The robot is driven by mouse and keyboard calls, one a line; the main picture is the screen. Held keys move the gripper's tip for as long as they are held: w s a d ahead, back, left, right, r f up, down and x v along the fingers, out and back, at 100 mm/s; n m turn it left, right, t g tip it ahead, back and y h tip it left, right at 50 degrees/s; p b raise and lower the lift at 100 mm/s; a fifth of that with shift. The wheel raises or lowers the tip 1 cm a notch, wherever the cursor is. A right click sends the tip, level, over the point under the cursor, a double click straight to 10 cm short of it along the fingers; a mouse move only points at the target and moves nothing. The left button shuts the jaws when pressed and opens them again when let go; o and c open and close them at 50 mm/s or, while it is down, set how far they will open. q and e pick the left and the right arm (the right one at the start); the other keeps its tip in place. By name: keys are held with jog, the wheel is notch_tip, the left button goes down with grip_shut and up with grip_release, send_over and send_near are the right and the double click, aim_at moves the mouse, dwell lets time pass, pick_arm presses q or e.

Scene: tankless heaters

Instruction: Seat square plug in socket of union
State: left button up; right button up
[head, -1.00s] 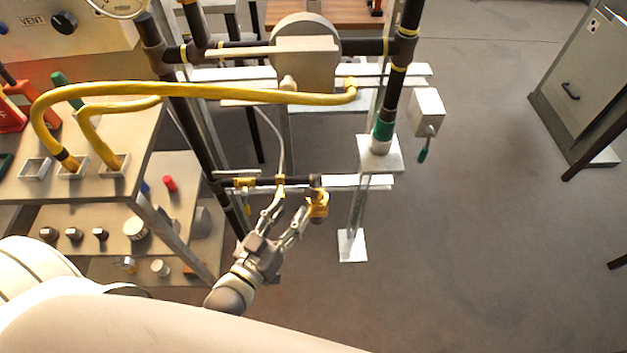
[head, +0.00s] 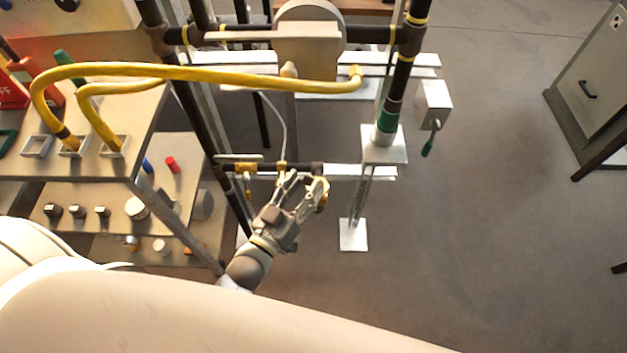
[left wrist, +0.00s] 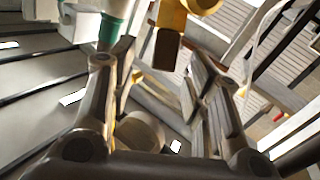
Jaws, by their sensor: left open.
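A yellow fitting, apparently the union (head: 322,197), hangs at the right end of the low dark pipe. In the head view my left gripper partly covers it. In the left wrist view the yellow fitting (left wrist: 184,17) is at the top, with a dark square-sided end (left wrist: 167,48) pointing down between the finger lines. I cannot tell whether that end is the square plug or part of the fitting. My left gripper (head: 306,183) is open beside the fitting, its fingers (left wrist: 155,70) spread and apparently holding nothing. My right gripper is not in view.
A steel shelf unit stands at left, with several small plugs and caps (head: 102,212) on its lower shelf. Yellow hoses (head: 200,75) arch from it to the pipe frame. A green-banded riser (head: 386,122) and white bracket stand right of my gripper.

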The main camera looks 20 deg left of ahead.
aim_at(307, 180)
pick_arm(q)
jog(key=shift+x, duration=1.6)
jog(key=shift+a, duration=0.1)
grip_shut()
